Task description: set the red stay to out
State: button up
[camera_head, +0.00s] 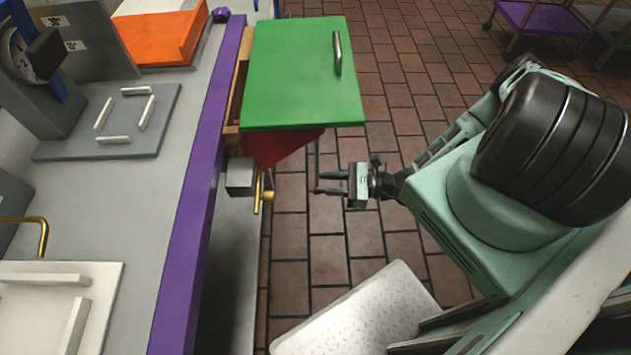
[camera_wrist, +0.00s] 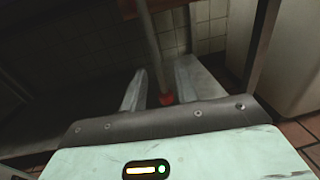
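A red, wedge-shaped stay (camera_head: 285,147) shows beneath the green flap (camera_head: 305,70); the flap hides its upper part. My gripper (camera_head: 318,183) is below and to the right of it, over the floor, with its fingers pointing left. In the wrist view the two fingers (camera_wrist: 162,72) are apart. A thin grey rod (camera_wrist: 152,50) with a red tip (camera_wrist: 166,99) shows between them. I cannot tell whether the rod touches a finger. Red also shows at the top of the wrist view (camera_wrist: 128,8).
The counter's purple edge (camera_head: 200,180) runs along the left. A grey block with a brass handle (camera_head: 257,192) juts out below the flap. An orange tray (camera_head: 160,38) and a grey board (camera_head: 110,120) lie on the counter. Tiled floor (camera_head: 300,290) is open beside it.

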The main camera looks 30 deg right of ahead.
jog(key=b+v, duration=0.1)
jog(key=v, duration=1.3)
jog(key=shift+b, duration=0.35)
jog(key=shift+s+d, duration=0.1)
